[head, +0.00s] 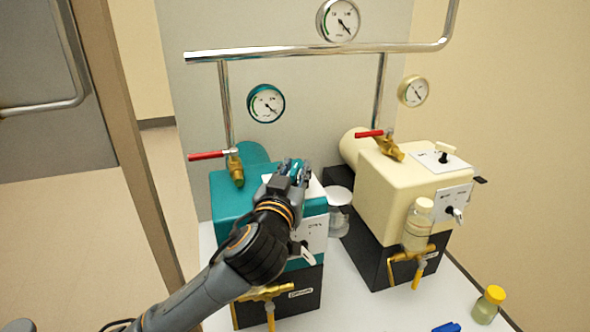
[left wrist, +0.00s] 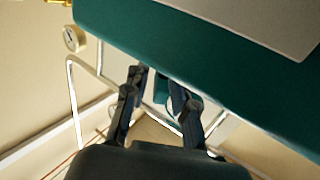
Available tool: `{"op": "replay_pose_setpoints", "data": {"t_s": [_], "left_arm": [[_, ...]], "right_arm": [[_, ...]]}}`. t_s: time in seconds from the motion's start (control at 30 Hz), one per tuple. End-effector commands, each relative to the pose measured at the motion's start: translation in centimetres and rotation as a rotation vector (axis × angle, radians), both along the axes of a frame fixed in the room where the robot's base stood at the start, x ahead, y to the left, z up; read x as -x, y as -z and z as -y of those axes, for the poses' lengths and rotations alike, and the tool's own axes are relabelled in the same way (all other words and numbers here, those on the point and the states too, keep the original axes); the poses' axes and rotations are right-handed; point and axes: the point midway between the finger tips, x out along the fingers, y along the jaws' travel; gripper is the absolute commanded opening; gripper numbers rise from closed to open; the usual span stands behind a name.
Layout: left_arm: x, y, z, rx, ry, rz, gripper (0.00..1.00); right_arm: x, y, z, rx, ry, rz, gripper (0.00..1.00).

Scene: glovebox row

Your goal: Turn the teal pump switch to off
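The teal pump (head: 228,205) stands on the white bench in the head view, with a white label plate on top and another on its front. My left gripper (head: 293,168) is over the pump's top plate and hides most of it. A small teal piece, perhaps the switch cap, shows between the fingers; it also shows in the left wrist view (left wrist: 161,89). There my left gripper (left wrist: 158,85) has its fingers apart on both sides of that piece, with a gap at the left finger. The switch's setting is hidden. My right gripper is not in view.
A cream pump (head: 385,190) with a similar top switch (head: 445,149) stands to the right. Red-handled valves (head: 208,155), gauges (head: 266,103) and metal pipes are behind. A yellow-capped vial (head: 488,305) is at the front right.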

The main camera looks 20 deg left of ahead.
Motion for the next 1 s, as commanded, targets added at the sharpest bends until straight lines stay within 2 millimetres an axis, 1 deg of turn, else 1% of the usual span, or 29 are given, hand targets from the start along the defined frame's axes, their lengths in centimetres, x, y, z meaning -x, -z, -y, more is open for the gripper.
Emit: {"op": "replay_pose_setpoints", "data": {"t_s": [0.03, 0.07, 0.1, 0.37, 0.53, 0.9, 0.97, 1.0], "left_arm": [[0.0, 0.0, 0.0, 0.000, 0.000, 0.000, 0.10], [0.0, 0.0, 0.0, 0.000, 0.000, 0.000, 0.03], [0.0, 0.0, 0.0, 0.000, 0.000, 0.000, 0.00], [0.0, 0.0, 0.0, 0.001, -0.008, -0.001, 0.00], [0.0, 0.1, 0.1, 0.004, -0.057, -0.003, 0.00], [0.0, 0.2, 0.0, 0.006, -0.299, -0.005, 0.00], [0.0, 0.2, 0.0, 0.005, -0.338, -0.004, 0.00], [0.0, 0.2, 0.0, 0.004, -0.362, -0.003, 0.00]], "right_arm": [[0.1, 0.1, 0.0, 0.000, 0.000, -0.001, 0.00], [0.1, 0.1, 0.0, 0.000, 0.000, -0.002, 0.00], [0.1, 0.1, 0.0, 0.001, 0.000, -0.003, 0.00], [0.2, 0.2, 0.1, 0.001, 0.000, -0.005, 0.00], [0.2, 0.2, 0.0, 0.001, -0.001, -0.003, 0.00], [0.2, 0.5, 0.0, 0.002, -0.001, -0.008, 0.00], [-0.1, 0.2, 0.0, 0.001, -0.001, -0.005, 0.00], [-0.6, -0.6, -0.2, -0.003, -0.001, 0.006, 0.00]]}}
